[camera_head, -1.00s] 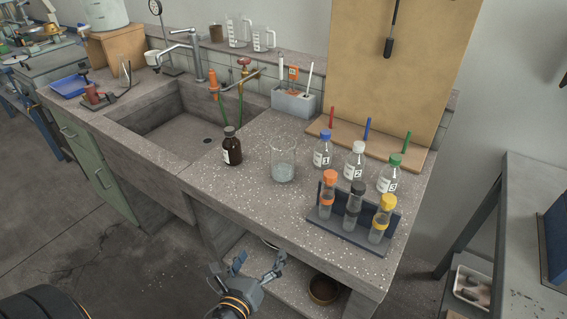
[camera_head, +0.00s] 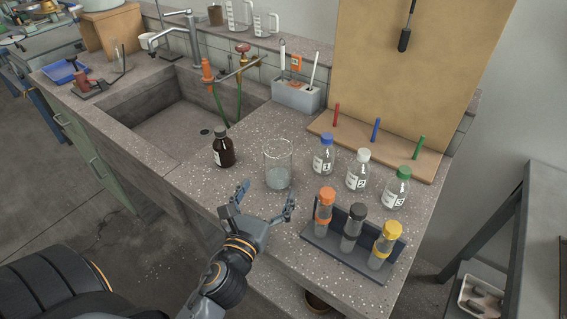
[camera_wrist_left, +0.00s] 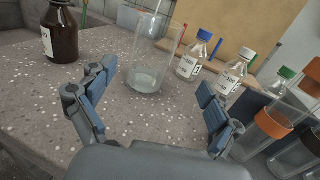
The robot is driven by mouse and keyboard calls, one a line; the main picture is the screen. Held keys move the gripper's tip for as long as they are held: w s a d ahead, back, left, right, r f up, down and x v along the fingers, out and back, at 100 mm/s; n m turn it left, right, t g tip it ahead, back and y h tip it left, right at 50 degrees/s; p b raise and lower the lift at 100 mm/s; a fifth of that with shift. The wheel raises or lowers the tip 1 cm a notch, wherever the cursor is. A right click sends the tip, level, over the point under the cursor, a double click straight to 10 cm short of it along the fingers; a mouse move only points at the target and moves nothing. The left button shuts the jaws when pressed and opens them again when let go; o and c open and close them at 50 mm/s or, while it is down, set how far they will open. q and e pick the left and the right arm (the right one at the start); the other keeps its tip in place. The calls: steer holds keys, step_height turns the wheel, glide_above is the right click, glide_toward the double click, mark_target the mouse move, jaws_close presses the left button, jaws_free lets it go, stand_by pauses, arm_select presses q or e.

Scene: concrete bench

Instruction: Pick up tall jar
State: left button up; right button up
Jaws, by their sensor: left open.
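A tall clear glass jar (camera_head: 278,164) stands upright on the speckled bench top, near the bench's front edge. It also shows in the left wrist view (camera_wrist_left: 152,55), ahead and between the fingers. My left gripper (camera_head: 267,196) is open and empty, on the near side of the jar, with its fingers pointing toward it. The fingers look apart from the glass. My right gripper is not in view.
A brown bottle (camera_head: 223,148) stands left of the jar. Capped clear bottles (camera_head: 323,156) stand to the right. A tube rack (camera_head: 340,252) with orange, black and yellow caps is close on the near right. The sink (camera_head: 160,125) lies left.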

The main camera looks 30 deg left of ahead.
mark_target(278, 171)
arm_select(q)
steer(key=w, duration=0.4)
steer(key=shift+w+a, duration=0.15)
steer(key=shift+a, duration=0.2)
steer(key=shift+w+p, duration=0.3)
steer(key=shift+w, duration=0.15)
steer(key=w, duration=0.4)
steer(key=shift+w+a+r+p, duration=0.1)
steer(key=shift+w+a+p, duration=0.05)
steer(key=shift+a+p, duration=0.25)
steer(key=shift+w, duration=0.3)
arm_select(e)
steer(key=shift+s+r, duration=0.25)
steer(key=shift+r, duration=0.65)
arm_select(q)
steer(key=shift+c, duration=0.2)
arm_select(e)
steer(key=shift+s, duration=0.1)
arm_select(q)
steer(key=shift+s, duration=0.1)
steer(key=c, duration=1.4)
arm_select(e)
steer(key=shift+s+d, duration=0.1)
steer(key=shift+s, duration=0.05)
